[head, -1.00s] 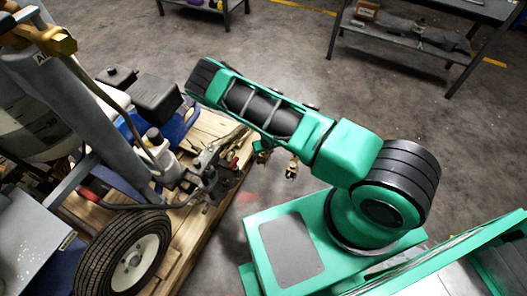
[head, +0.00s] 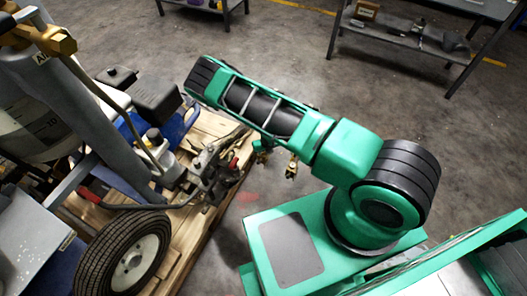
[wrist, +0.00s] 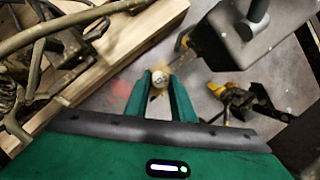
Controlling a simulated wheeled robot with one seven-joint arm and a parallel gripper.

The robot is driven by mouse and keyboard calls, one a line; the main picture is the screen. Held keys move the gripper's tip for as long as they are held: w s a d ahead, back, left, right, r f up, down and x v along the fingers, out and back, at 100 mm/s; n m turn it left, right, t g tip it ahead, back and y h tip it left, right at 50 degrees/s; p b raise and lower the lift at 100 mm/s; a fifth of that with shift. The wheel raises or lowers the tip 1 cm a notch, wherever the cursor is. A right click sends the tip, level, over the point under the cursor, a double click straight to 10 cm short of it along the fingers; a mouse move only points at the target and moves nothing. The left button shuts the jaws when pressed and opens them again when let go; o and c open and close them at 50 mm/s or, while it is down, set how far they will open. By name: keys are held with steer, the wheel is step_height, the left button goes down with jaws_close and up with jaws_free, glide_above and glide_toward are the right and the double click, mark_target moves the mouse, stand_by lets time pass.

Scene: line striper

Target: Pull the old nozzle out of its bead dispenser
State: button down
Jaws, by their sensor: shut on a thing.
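My gripper (wrist: 162,98) is shut on a small, round, cream-coloured piece, which looks like the old nozzle (wrist: 160,79). It sits between the two green fingertips in the wrist view. The bead dispenser is not clearly identifiable; a dark grey box-like body (wrist: 238,35) with brass-yellow parts stands just right of the fingers. I cannot tell whether the nozzle is still seated or free. In the head view my arm hides most of the gripper, and the nozzle cannot be made out. A brass-coloured part (head: 292,167) shows beside my arm there.
The line striper stands on a wooden pallet (head: 200,232) at left, with a black tyre (head: 90,262), hoses and brackets close to my gripper. A black and yellow fitting (wrist: 235,100) lies right of the fingers. A grey shelf table (head: 405,40) stands behind; the floor between is clear.

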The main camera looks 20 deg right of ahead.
steer(key=shift+r, duration=0.45)
steer(key=shift+r, duration=2.65)
